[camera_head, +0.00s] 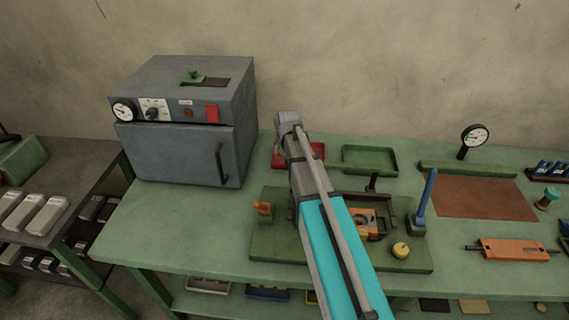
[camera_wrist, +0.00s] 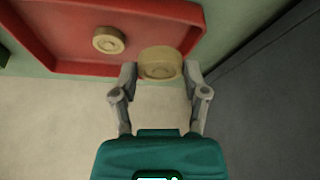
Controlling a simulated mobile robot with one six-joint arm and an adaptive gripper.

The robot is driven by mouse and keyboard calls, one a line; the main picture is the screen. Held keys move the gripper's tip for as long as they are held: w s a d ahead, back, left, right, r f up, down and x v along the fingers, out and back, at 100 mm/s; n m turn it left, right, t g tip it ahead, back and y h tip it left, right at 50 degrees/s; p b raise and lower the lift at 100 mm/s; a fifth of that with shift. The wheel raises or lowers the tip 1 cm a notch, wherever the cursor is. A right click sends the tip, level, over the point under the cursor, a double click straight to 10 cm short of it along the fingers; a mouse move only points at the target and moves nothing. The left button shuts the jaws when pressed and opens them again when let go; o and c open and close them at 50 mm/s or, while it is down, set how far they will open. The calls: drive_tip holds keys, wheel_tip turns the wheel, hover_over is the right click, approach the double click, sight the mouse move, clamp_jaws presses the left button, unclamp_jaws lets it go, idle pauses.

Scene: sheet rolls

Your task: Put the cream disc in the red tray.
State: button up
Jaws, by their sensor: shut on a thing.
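My gripper (camera_wrist: 161,72) is shut on a cream disc (camera_wrist: 160,62), with one finger on each side of it. In the wrist view the held disc overlaps a corner of the red tray (camera_wrist: 65,35); its height over the tray is hard to tell. A second, smaller-looking cream disc (camera_wrist: 108,40) lies inside the tray. In the head view the red tray (camera_head: 318,150) sits at the back of the green bench, partly hidden by my arm. My arm hides the gripper's fingers and both discs there.
A grey oven (camera_head: 185,120) stands left of the red tray; its side is close to my gripper in the wrist view (camera_wrist: 270,80). A green tray (camera_head: 370,158) is to the right. A green fixture board (camera_head: 275,245) with a yellow knob (camera_head: 401,250) lies in front.

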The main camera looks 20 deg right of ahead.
sight(283, 161)
drive_tip(key=shift+w+d+f+b, duration=0.15)
drive_tip(key=shift+w+f+b, duration=0.4)
drive_tip(key=shift+w+f, duration=0.3)
drive_tip(key=shift+s+f, duration=0.1)
drive_tip(key=shift+w+d+f+b, duration=0.15)
drive_tip(key=shift+w+f+b, duration=0.35)
drive_tip(key=shift+f+b, duration=0.2)
drive_tip(key=shift+s+f+b, duration=0.1)
drive_tip(key=shift+f+b, duration=1.2)
drive_tip(key=shift+b, duration=0.05)
drive_tip(key=shift+f, duration=0.15)
drive_tip(key=o, duration=0.7)
drive_tip(key=p+v, duration=1.1)
drive_tip(key=v, duration=0.1)
drive_tip(key=shift+r, duration=0.25)
